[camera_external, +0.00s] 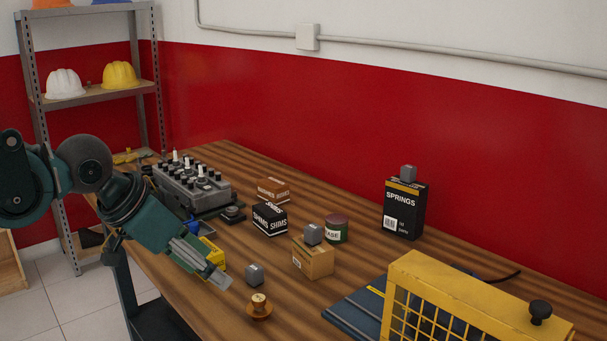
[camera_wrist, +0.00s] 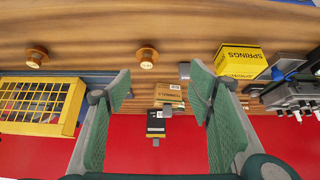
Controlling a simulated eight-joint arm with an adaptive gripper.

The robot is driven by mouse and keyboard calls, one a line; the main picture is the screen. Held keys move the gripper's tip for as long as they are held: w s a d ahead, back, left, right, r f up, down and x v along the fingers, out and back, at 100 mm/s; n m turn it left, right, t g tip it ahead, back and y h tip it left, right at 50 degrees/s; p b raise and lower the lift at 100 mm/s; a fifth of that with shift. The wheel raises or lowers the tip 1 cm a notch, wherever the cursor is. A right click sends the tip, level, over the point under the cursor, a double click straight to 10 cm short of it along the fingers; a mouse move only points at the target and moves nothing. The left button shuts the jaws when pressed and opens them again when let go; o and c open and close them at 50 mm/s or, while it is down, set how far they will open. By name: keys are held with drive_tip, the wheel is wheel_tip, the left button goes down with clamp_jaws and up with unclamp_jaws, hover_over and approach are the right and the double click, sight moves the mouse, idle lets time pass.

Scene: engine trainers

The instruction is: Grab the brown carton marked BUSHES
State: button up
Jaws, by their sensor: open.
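A low brown carton (camera_external: 273,190) with a white printed band lies at the far side of the table, behind a black SHIMS box. Its lettering is too small to read surely; it may be the BUSHES carton. I cannot pick it out surely in the wrist view. Another brown carton (camera_external: 313,260) with a grey cube (camera_external: 313,233) on top stands nearer; in the wrist view this carton (camera_wrist: 170,92) shows between the fingers, its print seeming to read TERMINALS. My gripper (camera_external: 217,279) is open and empty over the table's front edge, apart from both cartons.
The SHIMS box (camera_external: 270,218), a tin (camera_external: 336,229) and a tall black SPRINGS box (camera_external: 404,208) stand around the cartons. A yellow box (camera_wrist: 239,61), loose grey cube (camera_external: 254,274) and spool (camera_external: 259,307) are near my gripper. An engine block (camera_external: 192,187) and yellow cage (camera_external: 460,300) flank the area.

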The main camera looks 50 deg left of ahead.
drive_tip(key=w+a+r+m+g+p, duration=0.2)
drive_tip(key=w+a+r+m+p, duration=0.3)
drive_tip(key=w+r, duration=0.6)
drive_tip(key=m+g+p, duration=0.5)
drive_tip(key=m+p, duration=0.7)
drive_tip(key=p, duration=0.3)
hover_over(273, 182)
drive_tip(key=f, duration=0.8)
drive_tip(key=d+f, duration=0.1)
drive_tip(key=f, duration=0.4)
drive_tip(key=shift+s, duration=0.1)
drive_tip(key=shift+a+f+m, duration=0.3)
drive_tip(key=shift+a+f, duration=0.05)
drive_tip(key=shift+f, duration=0.1)
